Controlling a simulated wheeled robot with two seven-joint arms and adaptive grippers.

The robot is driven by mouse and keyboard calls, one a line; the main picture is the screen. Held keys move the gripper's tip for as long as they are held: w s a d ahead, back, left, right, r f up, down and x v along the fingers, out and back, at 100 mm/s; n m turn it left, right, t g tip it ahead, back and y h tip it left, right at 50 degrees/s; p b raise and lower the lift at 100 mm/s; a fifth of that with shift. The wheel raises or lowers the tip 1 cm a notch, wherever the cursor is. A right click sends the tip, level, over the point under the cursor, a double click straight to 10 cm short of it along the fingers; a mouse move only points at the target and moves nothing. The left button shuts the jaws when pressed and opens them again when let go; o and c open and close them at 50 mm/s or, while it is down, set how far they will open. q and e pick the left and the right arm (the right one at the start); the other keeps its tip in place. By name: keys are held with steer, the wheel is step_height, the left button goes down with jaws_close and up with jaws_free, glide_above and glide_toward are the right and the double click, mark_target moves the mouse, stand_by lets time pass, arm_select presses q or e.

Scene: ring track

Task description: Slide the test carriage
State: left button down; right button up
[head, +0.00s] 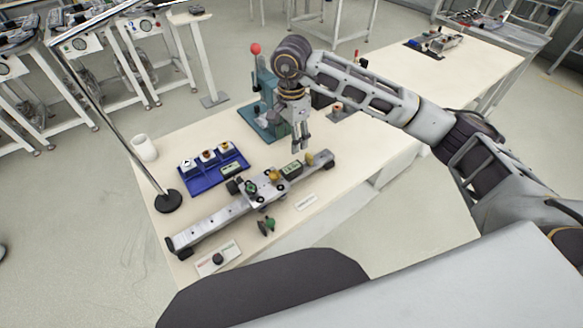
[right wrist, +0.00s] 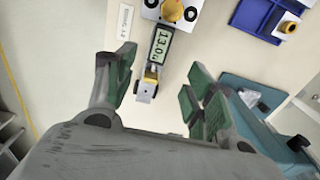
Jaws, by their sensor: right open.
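The metal track (head: 215,216) lies slantwise on the cream table. The test carriage (head: 262,192), a light plate with dark round knobs and a yellow knob, sits on the track right of its middle. Its edge and yellow knob also show at the top of the right wrist view (right wrist: 172,10). A digital readout (head: 291,170) is beside the carriage, toward the track's right end; in the wrist view it seems to read about 13.0. My right gripper (head: 301,148) is open and empty, pointing down above the track's right end. My left gripper is not in view.
A blue tray (head: 208,178) with several small blocks lies behind the track. A teal press (head: 265,100) with a red-balled lever stands at the back. A lamp stand (head: 168,201) and white cup (head: 144,148) are at left.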

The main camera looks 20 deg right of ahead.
mark_target(291, 167)
steer(key=shift+f, duration=0.1)
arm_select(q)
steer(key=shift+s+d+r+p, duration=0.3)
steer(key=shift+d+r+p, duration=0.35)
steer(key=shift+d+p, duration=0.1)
arm_select(e)
steer(key=shift+f, duration=6.8)
jaws_close()
